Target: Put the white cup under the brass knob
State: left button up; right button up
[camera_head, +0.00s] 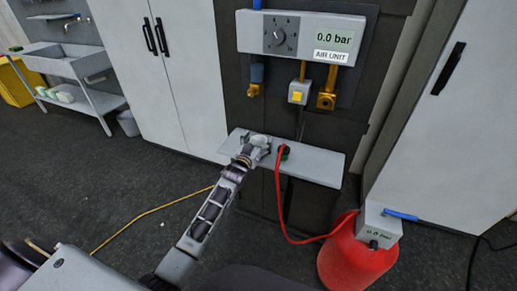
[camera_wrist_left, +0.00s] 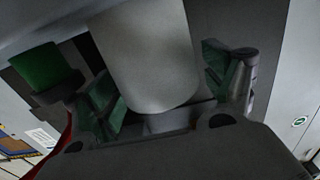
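The white cup (camera_wrist_left: 145,55) fills the middle of the left wrist view, upright-looking and cut off at the top. It stands between the green-padded fingers of my left gripper (camera_wrist_left: 165,95). The pads' inner faces show beside it, so the fingers look open around it; firm contact is not visible. In the head view my left gripper (camera_head: 255,148) is at the left part of the grey shelf (camera_head: 318,166) and mostly hides the cup. A brass knob-like fitting (camera_head: 326,98) hangs under the air unit (camera_head: 300,35), above the shelf's right part. My right gripper is out of view.
A dark green-topped part (camera_head: 283,151) with a red hose stands on the shelf close right of the gripper; its green top (camera_wrist_left: 45,67) is beside the left finger. A yellow button box (camera_head: 298,92) hangs above. A red tank (camera_head: 352,258) stands on the floor.

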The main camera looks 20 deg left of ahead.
pick_arm(q)
jog(key=c, duration=0.9)
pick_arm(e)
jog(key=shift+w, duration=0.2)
pick_arm(q)
jog(key=shift+r, duration=0.1)
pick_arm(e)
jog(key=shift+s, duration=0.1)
pick_arm(q)
jog(key=shift+r, duration=0.85)
notch_tip(320, 180, up, 8)
jog(key=shift+r+p, duration=0.1)
jog(key=shift+p, duration=0.45)
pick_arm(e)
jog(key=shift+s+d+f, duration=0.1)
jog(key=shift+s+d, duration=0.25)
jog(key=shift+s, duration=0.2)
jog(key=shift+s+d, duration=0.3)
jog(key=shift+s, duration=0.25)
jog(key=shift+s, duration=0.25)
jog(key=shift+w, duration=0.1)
